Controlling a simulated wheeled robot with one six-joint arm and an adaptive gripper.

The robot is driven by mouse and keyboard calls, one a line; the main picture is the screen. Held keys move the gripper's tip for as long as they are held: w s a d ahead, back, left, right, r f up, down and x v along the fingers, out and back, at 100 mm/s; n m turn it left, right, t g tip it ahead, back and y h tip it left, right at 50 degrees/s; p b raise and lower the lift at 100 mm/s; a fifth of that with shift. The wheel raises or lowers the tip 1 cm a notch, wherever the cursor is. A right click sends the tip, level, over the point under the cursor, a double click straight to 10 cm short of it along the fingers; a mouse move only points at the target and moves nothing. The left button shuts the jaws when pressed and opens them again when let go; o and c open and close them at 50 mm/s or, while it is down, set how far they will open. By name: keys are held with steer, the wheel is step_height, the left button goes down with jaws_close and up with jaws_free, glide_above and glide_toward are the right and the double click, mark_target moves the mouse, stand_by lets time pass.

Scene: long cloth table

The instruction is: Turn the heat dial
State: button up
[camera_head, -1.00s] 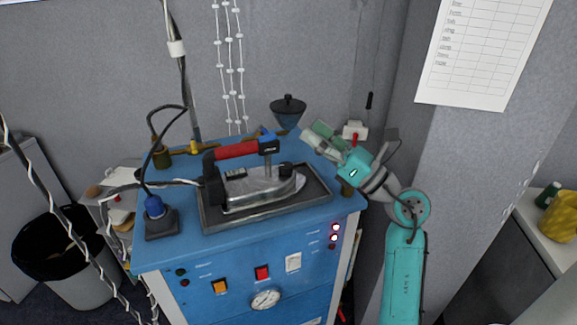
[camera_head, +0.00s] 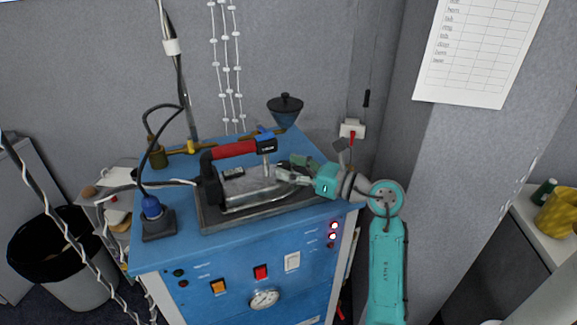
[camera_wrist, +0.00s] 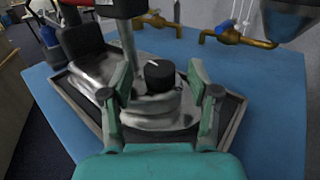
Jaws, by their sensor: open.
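The heat dial (camera_wrist: 158,76) is a short black round knob with a white mark, on the silver nose of the iron (camera_wrist: 160,111). In the head view the iron (camera_head: 250,188) has a red handle and sits in a dark tray (camera_head: 213,220); I cannot make out the dial there. My gripper (camera_wrist: 159,83) is open in the wrist view, with one finger on each side of the dial and gaps on both sides. In the head view my gripper (camera_head: 287,169) is at the iron's right end.
The blue cabinet (camera_head: 205,261) carries buttons and a gauge (camera_head: 264,300) on its front. Brass valves (camera_wrist: 233,35) and a dark funnel (camera_head: 286,112) stand behind the iron. Bare blue top lies around the tray.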

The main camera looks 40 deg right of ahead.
steer(key=shift+w+a, duration=0.15)
steer(key=shift+w, duration=0.35)
steer(key=shift+c, duration=0.3)
jaws_close()
steer(key=shift+a+m+h, duration=0.1)
steer(key=shift+m+h, duration=0.2)
steer(key=shift+h, duration=0.1)
steer(key=shift+a+m+t+h, duration=0.2)
steer(key=shift+m+t+h, duration=0.2)
steer(key=shift+m+h, duration=1)
steer(key=shift+a+m+h, duration=0.1)
steer(key=shift+m+h, duration=0.5)
steer(key=shift+h, duration=0.75)
steer(key=shift+m+h, duration=0.6)
steer(key=shift+h, duration=0.75)
steer(key=shift+g+h, duration=0.3)
